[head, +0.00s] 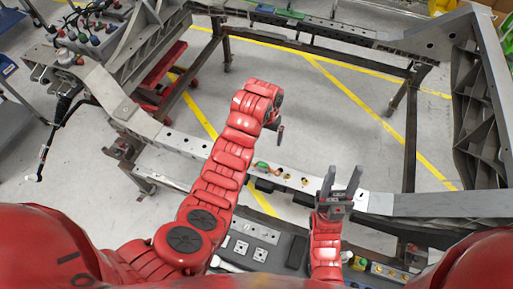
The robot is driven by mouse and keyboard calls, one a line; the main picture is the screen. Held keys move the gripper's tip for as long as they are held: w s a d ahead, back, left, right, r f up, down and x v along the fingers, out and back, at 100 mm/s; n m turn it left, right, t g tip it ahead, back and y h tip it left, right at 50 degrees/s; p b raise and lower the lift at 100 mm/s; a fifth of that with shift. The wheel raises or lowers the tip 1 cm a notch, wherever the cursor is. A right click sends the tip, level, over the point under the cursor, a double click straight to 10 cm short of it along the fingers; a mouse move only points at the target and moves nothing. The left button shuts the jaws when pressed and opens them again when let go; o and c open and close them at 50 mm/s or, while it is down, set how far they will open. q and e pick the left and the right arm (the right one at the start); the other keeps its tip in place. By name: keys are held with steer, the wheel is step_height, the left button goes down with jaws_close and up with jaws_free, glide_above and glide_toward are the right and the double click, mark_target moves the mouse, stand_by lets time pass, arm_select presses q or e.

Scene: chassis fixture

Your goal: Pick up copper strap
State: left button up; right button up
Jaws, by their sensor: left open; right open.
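Small copper- or brass-coloured pieces (280,170) lie on the flat top of the near metal beam (185,142), beside a small green-and-red item (262,166). They are too small for me to tell which is the copper strap. My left gripper (280,133) hangs above and beyond the beam, near these pieces, and is partly hidden by its own wrist. It is open, and nothing shows in it. My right gripper (342,181) is at the beam, right of the small pieces. Its two fingers point away from me, open and empty.
A grey metal frame surrounds open floor with yellow lines (330,80). A dark tray (262,241) with small plates lies below the beam. A box with coloured knobs (92,30) stands at upper left. A tall slotted bracket (476,110) rises at right.

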arm_select(q)
steer(key=r, duration=0.1)
steer(key=b, duration=0.7)
glide_above(263, 163)
step_height(263, 163, down, 7)
steer(key=f+p, duration=0.1)
steer(key=f+g, duration=0.1)
steer(key=f, duration=0.1)
steer(key=shift+d+f+p, duration=0.2)
steer(key=shift+f+p, duration=0.1)
steer(key=shift+p, duration=0.05)
steer(key=shift+f, duration=0.4)
steer(key=shift+a+f+p, duration=0.1)
steer(key=shift+f+p, duration=0.7)
steer(key=shift+p, duration=0.15)
steer(key=shift+s+a+f+p, duration=0.15)
steer(key=shift+f+p, duration=0.25)
steer(key=shift+f, duration=1.5)
